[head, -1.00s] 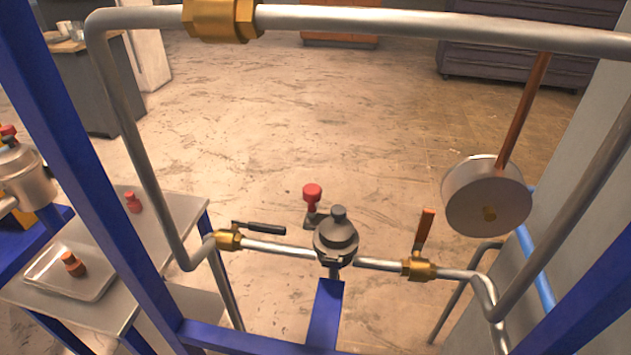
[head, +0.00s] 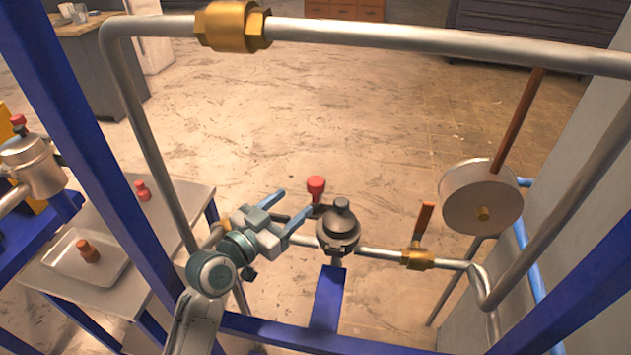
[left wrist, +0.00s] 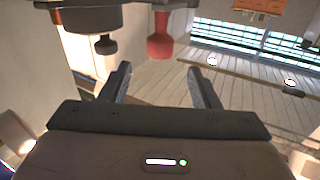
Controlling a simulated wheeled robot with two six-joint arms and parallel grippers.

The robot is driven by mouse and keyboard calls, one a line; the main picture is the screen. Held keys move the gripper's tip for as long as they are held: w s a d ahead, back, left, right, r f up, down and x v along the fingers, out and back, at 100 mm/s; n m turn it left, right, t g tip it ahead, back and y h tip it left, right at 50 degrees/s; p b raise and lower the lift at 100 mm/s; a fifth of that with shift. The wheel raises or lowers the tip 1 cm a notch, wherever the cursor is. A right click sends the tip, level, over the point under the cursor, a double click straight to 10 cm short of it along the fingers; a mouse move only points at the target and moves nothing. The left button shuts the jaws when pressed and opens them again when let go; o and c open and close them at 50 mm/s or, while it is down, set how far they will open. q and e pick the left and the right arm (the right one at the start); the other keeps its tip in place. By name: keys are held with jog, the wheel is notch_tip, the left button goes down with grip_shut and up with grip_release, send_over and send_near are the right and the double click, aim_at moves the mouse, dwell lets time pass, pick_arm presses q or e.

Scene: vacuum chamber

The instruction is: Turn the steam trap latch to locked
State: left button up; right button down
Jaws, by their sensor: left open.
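The steam trap (head: 339,228) is a dark grey domed body on the lower pipe, at the centre of the head view. Its latch shows as a red knob (head: 316,187) on a dark arm at the trap's upper left. My left gripper (head: 294,203) is open and empty, just left of the knob, with its blue fingers pointing towards it. In the left wrist view the red knob (left wrist: 160,38) hangs ahead of the gap between the open fingers (left wrist: 160,72), apart from them. The right gripper is in neither view.
A brass valve with an orange handle (head: 425,222) is right of the trap. My left arm mostly hides the left brass valve. Blue frame bars (head: 328,300) and grey pipes (head: 400,37) surround the area. A tray (head: 62,262) with a small red-brown piece is at left.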

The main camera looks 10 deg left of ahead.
aim_at(310, 188)
pick_arm(q)
jog(key=p+x, duration=0.2)
jog(key=x, duration=0.5)
jog(key=shift+w+d+r, duration=0.1)
jog(key=shift+w+d, duration=0.15)
jog(key=shift+w, duration=0.05)
jog(key=shift+w+d, duration=0.25)
jog(key=shift+w, duration=0.4)
grip_shut()
